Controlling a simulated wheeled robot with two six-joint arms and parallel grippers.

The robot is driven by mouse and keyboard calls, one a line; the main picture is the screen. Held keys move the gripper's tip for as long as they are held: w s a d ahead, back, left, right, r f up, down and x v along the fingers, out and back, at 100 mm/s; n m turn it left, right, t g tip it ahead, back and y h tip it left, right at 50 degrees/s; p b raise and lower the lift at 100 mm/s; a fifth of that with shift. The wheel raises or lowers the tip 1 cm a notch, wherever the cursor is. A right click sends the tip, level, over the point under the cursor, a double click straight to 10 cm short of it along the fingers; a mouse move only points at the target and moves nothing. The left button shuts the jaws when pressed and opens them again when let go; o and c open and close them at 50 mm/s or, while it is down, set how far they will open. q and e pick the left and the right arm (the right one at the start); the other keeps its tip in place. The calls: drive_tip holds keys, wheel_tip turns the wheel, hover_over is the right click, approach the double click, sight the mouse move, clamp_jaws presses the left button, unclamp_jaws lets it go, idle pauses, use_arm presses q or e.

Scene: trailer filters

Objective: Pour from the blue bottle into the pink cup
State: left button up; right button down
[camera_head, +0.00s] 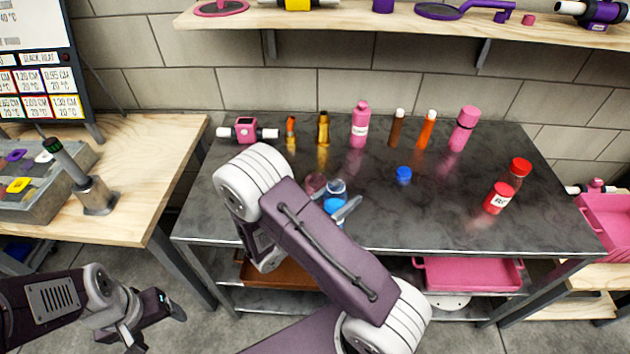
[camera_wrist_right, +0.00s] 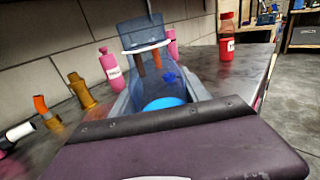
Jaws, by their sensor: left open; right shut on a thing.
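The see-through blue bottle (camera_head: 335,187) is in my right gripper (camera_head: 343,212), over the front left of the dark table. In the right wrist view the bottle (camera_wrist_right: 148,32) shows between the fingers, with a bright blue patch (camera_wrist_right: 165,103) low in it. Its tilt is hard to tell. A pinkish, see-through round thing (camera_head: 315,183), perhaps the pink cup, is just left of the bottle, partly hidden by my right arm. Whether they touch I cannot tell. My left gripper (camera_head: 157,325) is open and empty, low at the left, off the table.
A blue cap (camera_head: 403,175) lies on the table (camera_head: 440,215). Several bottles stand along the back, including a pink one (camera_head: 360,127). Red containers (camera_head: 500,198) stand at the right. A wooden bench (camera_head: 150,150) is at the left. The table's middle front is clear.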

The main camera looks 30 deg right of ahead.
drive_tip(key=shift+w+r+n+y+p, duration=0.2)
drive_tip(key=shift+r+n+y+p, duration=0.1)
drive_tip(key=shift+n+p, duration=0.7)
drive_tip(key=f+n, duration=0.1)
drive_tip(key=n, duration=0.1)
drive_tip(key=f+n+g+y+p, duration=0.1)
drive_tip(key=n, duration=0.1)
drive_tip(key=n+p, duration=0.1)
drive_tip(key=n, duration=0.1)
drive_tip(key=shift+w+f+n+g+y, duration=0.3)
drive_tip(key=shift+w+f+n+g, duration=0.1)
drive_tip(key=shift+f+n, duration=0.25)
drive_tip(key=shift+n, duration=0.05)
idle(0.4)
drive_tip(key=shift+s+r+n+g+p, duration=0.3)
drive_tip(key=shift+r+n+p, duration=0.2)
drive_tip(key=shift+n+p, duration=0.25)
idle(1.1)
drive_tip(key=shift+s+f+n+g, duration=0.2)
drive_tip(key=shift+n+g, duration=0.2)
drive_tip(key=shift+n, duration=0.15)
idle(1.4)
drive_tip(key=shift+w+r+n+p, duration=0.35)
drive_tip(key=shift+r+n+p, duration=0.25)
drive_tip(key=shift+p, duration=0.7)
